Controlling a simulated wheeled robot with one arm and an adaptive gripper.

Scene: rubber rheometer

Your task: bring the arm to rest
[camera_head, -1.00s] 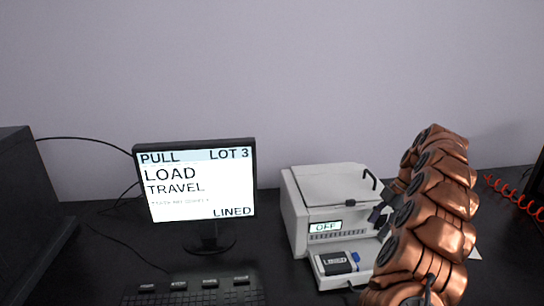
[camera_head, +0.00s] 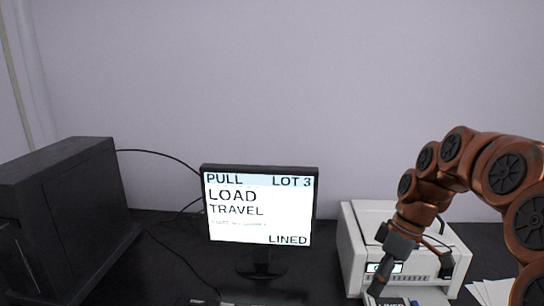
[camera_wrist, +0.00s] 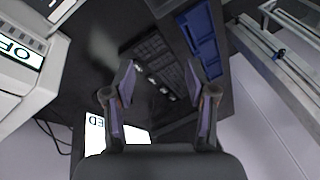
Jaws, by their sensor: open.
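My arm arches in from the right in the head view, over the white machine (camera_head: 352,232). My gripper (camera_head: 410,282) hangs at its end in front of the machine. In the wrist view my gripper (camera_wrist: 160,72) has its two fingers spread, with nothing between them. The machine shows at the left edge of the wrist view (camera_wrist: 15,75), apart from the fingers, with its display reading OFF. A label reading LINED (camera_head: 391,303) shows at the bottom edge of the head view, below the gripper; the item under it is mostly cut off.
A monitor (camera_head: 260,205) reading PULL, LOT 3, LOAD, TRAVEL, LINED stands left of the machine. A dark box (camera_head: 75,210) is at far left. Papers (camera_head: 492,291) lie at right. The wrist view shows a keyboard (camera_wrist: 150,50), a blue tray (camera_wrist: 204,38) and metal rails (camera_wrist: 275,55).

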